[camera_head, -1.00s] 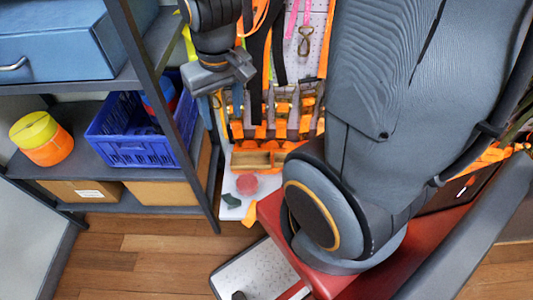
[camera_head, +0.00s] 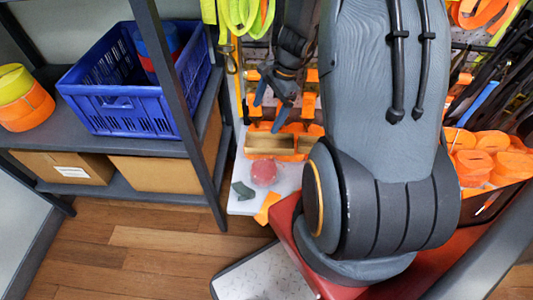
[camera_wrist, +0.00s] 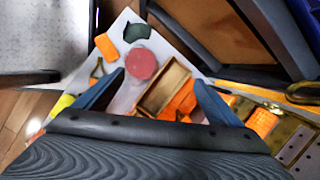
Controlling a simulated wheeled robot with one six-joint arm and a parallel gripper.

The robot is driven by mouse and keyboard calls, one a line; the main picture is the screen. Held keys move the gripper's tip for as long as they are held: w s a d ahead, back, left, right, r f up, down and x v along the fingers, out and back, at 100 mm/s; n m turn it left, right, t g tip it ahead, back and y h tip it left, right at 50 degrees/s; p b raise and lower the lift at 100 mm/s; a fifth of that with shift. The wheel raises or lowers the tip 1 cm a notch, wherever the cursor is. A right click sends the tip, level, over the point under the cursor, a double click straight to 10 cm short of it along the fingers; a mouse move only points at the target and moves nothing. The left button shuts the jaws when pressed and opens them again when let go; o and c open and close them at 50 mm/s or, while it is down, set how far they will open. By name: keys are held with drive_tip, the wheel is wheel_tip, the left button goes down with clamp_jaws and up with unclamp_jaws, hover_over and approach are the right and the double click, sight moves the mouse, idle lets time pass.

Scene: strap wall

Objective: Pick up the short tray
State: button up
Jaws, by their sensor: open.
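The short tray looks to be the small open wooden tray (camera_head: 270,151) on the white ledge, beside orange straps. It also shows in the wrist view (camera_wrist: 163,90), tilted in the picture and apparently empty. My gripper (camera_head: 271,106) hangs above and just behind the tray in the head view. In the wrist view my gripper (camera_wrist: 157,91) has its two blue-grey fingers spread wide, with the tray between them in the picture, nearer the right finger. Nothing is held. I cannot tell the exact height of the fingers above the tray.
A pink-red round thing (camera_head: 264,172) and a dark green piece (camera_head: 243,190) lie on the white ledge (camera_head: 240,207). Orange straps crowd the tray's side. A shelf with a blue crate (camera_head: 120,113) stands at left. Straps hang on the wall behind.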

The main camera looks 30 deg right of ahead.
sight(266, 146)
drive_tip(key=w+d+f+m+b, duration=0.1)
drive_tip(key=f+m+b, duration=0.1)
drive_tip(key=f, duration=0.5)
drive_tip(key=w+d+f+m+b, duration=0.1)
drive_tip(key=w+f+m+b, duration=0.1)
drive_tip(key=f, duration=0.5)
drive_tip(key=w+d+f+m+t+b, duration=0.1)
drive_tip(key=f+b, duration=0.3)
drive_tip(key=f, duration=0.4)
drive_tip(key=shift+w+d+m+b, duration=0.35)
drive_tip(key=shift+w+d+m, duration=0.2)
drive_tip(key=shift+m, duration=0.05)
